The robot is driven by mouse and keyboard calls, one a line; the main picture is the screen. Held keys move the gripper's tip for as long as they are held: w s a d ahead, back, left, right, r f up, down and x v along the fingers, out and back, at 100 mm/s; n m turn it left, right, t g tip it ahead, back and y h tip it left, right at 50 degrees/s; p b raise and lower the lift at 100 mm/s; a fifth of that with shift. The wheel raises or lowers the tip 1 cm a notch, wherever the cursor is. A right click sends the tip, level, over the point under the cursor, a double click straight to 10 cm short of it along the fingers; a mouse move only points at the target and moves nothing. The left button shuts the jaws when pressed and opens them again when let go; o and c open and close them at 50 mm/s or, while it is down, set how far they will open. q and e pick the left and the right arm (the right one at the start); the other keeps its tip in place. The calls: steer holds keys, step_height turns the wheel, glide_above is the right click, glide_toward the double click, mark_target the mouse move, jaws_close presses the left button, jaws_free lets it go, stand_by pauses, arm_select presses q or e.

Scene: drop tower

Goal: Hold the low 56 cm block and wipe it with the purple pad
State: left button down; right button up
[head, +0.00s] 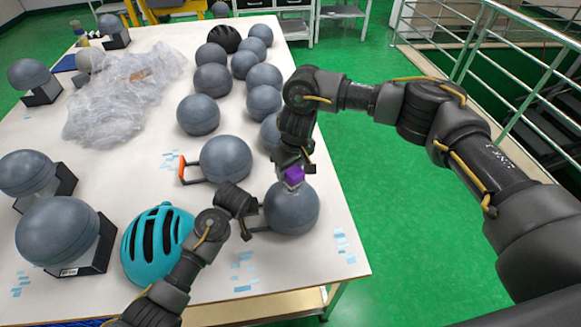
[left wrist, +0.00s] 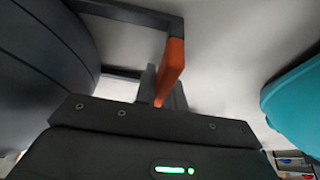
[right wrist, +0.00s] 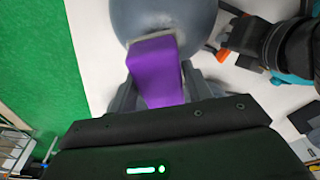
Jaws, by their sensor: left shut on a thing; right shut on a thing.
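The block, a grey ball (head: 291,210) with a dark bracket handle, sits near the table's right front edge. In the left wrist view the ball (left wrist: 40,70) is at left, and an orange grip (left wrist: 172,70) on the handle runs between my jaws. My left gripper (head: 249,222) is shut on that handle, left of the ball. My right gripper (head: 295,166) is shut on the purple pad (head: 293,176), above the ball. In the right wrist view the pad (right wrist: 155,72) meets the ball (right wrist: 165,18); its far end appears to touch the surface, though contact is partly hidden.
Another grey ball with an orange handle (head: 225,160) stands just behind. A teal helmet (head: 157,243) is left of my left gripper. More grey balls, a black helmet (head: 225,38) and crumpled plastic (head: 120,95) cover the white table (head: 205,285). Green floor is clear at right.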

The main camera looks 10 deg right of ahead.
mark_target(293, 185)
steer(key=shift+f, duration=0.9)
stand_by(0.4)
steer(key=shift+s+r, duration=0.1)
steer(key=shift+s, duration=1)
steer(key=shift+s, duration=0.15)
steer(key=shift+s+f, duration=0.2)
steer(key=shift+s, duration=1.85)
steer(key=shift+w+r, duration=0.15)
steer(key=shift+w, duration=1.05)
